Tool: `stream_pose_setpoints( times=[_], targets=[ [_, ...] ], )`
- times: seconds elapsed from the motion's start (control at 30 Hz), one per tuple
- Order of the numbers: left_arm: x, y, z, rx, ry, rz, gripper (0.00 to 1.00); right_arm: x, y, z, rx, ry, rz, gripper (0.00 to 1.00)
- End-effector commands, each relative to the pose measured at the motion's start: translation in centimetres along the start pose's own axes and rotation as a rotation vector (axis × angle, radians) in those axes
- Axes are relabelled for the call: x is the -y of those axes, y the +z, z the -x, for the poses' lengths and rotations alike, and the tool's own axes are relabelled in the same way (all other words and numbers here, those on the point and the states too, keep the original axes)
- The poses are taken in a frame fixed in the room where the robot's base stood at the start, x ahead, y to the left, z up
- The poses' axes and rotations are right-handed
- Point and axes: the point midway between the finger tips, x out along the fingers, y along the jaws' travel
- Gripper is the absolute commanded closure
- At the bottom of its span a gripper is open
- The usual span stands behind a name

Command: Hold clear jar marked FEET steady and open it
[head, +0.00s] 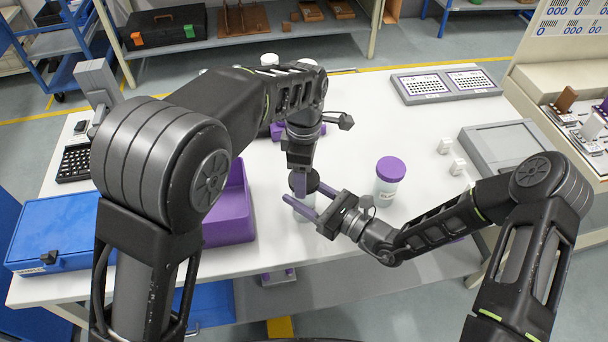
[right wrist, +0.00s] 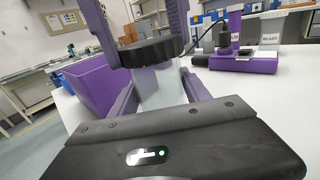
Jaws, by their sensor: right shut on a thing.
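A clear jar (head: 305,208) with a black lid (head: 304,182) is near the front of the white table; no marking on it is readable. It stands upright. My right gripper (head: 306,206) is shut on the jar's body from the right. The right wrist view shows the jar (right wrist: 160,88) between its purple fingers, below the black lid (right wrist: 152,52). My left gripper (head: 301,182) points down from above at the lid. In the right wrist view its purple fingers (right wrist: 140,40) are at both sides of the lid. Whether they press on it is unclear.
A clear jar with a purple lid (head: 389,180) stands to the right, close to my right gripper. A purple bin (head: 230,207) is to the left, with a blue case (head: 62,225) farther left. Small white blocks (head: 458,167) and a grey tray (head: 505,147) are farther right.

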Motion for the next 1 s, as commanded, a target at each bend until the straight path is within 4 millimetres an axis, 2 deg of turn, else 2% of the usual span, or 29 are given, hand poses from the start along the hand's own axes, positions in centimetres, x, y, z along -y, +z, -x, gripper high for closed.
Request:
stream_pose_setpoints(
  times=[0.3, 0.7, 1.0],
  targets=[
    [0.0, 0.0, 0.9, 0.000, 0.000, 0.000, 0.84, 0.0, 0.0, 0.0, 0.000, 0.000, 0.000, 1.00],
    [0.0, 0.0, 1.2, 0.000, 0.001, 0.000, 0.84, 0.0, 0.0, 0.0, 0.000, 0.000, 0.000, 1.00],
    [-0.1, 0.0, 4.4, 0.000, 0.003, -0.001, 0.84, 0.0, 0.0, 0.0, 0.000, 0.000, 0.000, 1.00]
  ],
)
